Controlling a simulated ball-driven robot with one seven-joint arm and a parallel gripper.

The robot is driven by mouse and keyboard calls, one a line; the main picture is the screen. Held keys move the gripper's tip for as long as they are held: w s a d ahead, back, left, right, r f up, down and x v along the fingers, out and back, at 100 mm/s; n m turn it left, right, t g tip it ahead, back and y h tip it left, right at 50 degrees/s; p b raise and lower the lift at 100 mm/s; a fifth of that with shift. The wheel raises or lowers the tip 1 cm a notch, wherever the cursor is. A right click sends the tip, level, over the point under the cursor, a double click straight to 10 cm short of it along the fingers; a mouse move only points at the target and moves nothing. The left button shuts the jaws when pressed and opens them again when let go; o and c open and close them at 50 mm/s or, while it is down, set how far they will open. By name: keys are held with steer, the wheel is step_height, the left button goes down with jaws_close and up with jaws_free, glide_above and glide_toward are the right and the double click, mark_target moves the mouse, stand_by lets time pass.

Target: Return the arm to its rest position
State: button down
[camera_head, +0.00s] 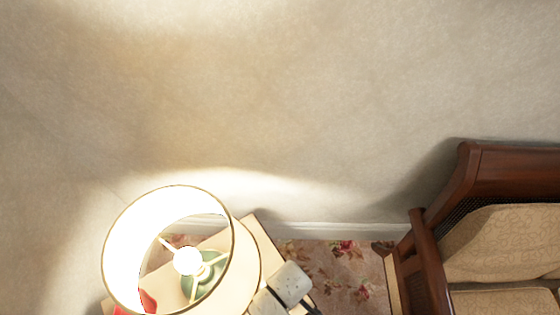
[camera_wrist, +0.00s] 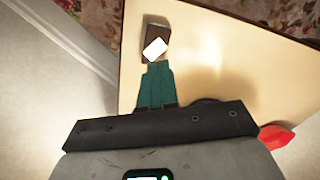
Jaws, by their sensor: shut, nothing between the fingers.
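My gripper (camera_wrist: 158,68) shows in the wrist view with its teal fingers together and nothing held between them. It is over a cream tabletop (camera_wrist: 210,60). Just beyond the fingertips is a small dark brown block (camera_wrist: 154,27) with a bright white face. I cannot tell whether the fingertips touch it. In the head view my gripper's fingers cannot be made out.
A lit lamp (camera_head: 232,250) stands on the table (camera_head: 262,232) in the head view. A red thing (camera_wrist: 275,137) lies at the right in the wrist view. A wooden settee (camera_head: 470,180) is at the right. A bare wall (camera_head: 280,100) rises behind.

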steer(key=shift+r, duration=0.15)
steer(key=s+d+r+m, duration=0.2)
steer(key=d+r+m, duration=0.2)
steer(key=d+r, duration=0.2)
steer(key=s+d+r+m, duration=0.3)
steer(key=d+r, duration=0.3)
steer(key=d, duration=0.4)
steer(key=s+d+r+m+t, duration=0.1)
steer(key=s+d+r+m, duration=0.1)
steer(key=d+r+m, duration=0.3)
steer(key=d+r, duration=0.1)
steer(key=d, duration=0.3)
steer(key=shift+s, duration=0.25)
steer(key=shift+d, duration=0.1)
